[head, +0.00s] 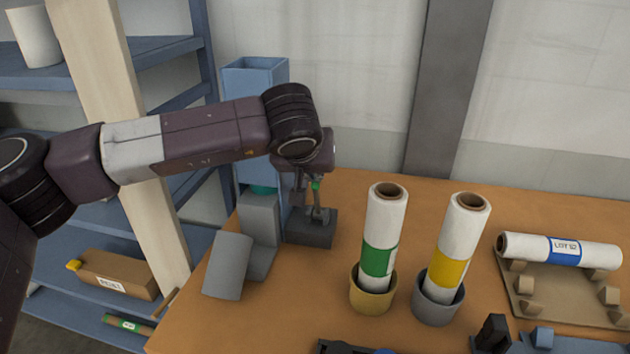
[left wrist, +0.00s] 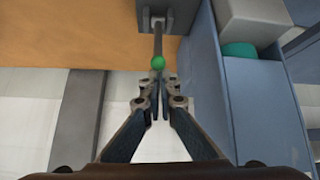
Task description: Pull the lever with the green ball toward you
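The lever is a thin grey rod with a green ball (head: 315,185) on its end, rising from a dark grey block (head: 311,228) on the table. In the left wrist view the green ball (left wrist: 157,62) sits right at my fingertips, with the rod (left wrist: 158,35) running away from it. My left gripper (head: 304,192) is at the lever, its fingers brought together on the wall side of the ball. In the left wrist view its fingertips (left wrist: 158,88) nearly meet, with nothing visible between them. I cannot tell whether they touch the ball.
Right of the lever, rolls with a green band (head: 377,262) and a yellow band (head: 447,272) stand in round cups. A blue-banded roll (head: 560,250) lies on a cradle. Grey blocks (head: 228,265) and a tall blue box (head: 255,76) stand left of the lever.

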